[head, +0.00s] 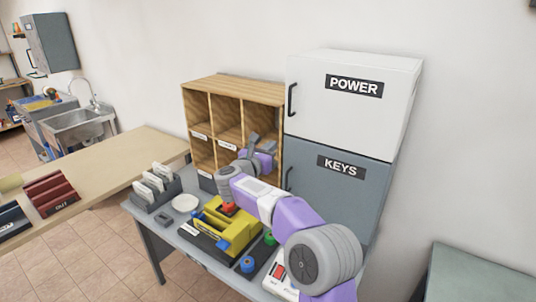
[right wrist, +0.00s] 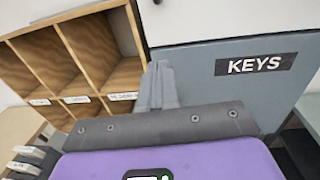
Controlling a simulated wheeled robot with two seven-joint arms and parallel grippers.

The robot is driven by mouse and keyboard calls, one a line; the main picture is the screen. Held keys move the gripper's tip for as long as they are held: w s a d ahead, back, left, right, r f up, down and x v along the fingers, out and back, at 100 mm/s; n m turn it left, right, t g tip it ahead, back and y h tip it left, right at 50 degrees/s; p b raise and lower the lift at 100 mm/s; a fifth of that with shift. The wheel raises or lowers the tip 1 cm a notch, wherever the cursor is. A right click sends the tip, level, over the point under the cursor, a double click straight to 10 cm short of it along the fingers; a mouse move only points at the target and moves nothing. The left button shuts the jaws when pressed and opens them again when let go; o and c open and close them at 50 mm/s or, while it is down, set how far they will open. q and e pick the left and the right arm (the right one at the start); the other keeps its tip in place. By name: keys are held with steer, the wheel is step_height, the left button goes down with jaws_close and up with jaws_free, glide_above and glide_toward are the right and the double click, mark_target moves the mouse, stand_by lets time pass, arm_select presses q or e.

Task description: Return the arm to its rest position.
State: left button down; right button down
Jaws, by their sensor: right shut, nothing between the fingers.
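My right arm (head: 285,215) reaches in from the lower right, over the grey table. Its right gripper (head: 262,140) is raised in front of the wooden pigeonhole shelf (head: 235,82), near the edge of the grey KEYS cabinet (head: 345,185). In the right wrist view the gripper's fingers (right wrist: 158,85) are together with nothing between them, pointing at the gap between the shelf and the KEYS door. My left gripper is not in view.
The white POWER cabinet (head: 350,95) stands on the KEYS cabinet; both doors look shut. A wooden counter (head: 110,175) is at left. Floor shows at lower left.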

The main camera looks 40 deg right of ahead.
steer(key=shift+s+a, duration=0.2)
steer(key=shift+a, duration=0.3)
steer(key=shift+f, duration=0.1)
steer(key=w+a+f+n+t+y, duration=0.25)
steer(key=a+f+n, duration=0.25)
steer(key=f+n, duration=0.4)
steer(key=w+a+f+n+t+y, duration=0.2)
steer(key=w+a+f+n+y, duration=0.15)
steer(key=f+n, duration=0.65)
steer(key=s+a+f+n+g+y, duration=0.1)
steer(key=s+a+f+n+y, duration=0.3)
steer(key=f, duration=0.5)
steer(key=s+a+f+n+g+y, duration=0.15)
steer(key=a+f+n, duration=0.3)
steer(key=f, duration=0.45)
steer(key=s+a+f+n+g+y, duration=0.3)
steer(key=s+a+f+n, duration=0.4)
steer(key=s+f, duration=0.3)
steer(key=s+a+f+n+g+y, duration=0.35)
steer(key=s+a+f+n, duration=0.3)
steer(key=s, duration=0.55)
steer(key=s+a+f+n+g+y, duration=0.1)
steer(key=s+a+n, duration=0.1)
steer(key=s, duration=0.3)
steer(key=s+a+f+n+g+y, duration=0.1)
steer(key=s+n+g, duration=0.1)
steer(key=s, duration=0.4)
steer(key=shift+s+a+f+n, duration=0.2)
steer(key=shift+s+a+n, duration=0.1)
steer(key=shift+a+n, duration=0.1)
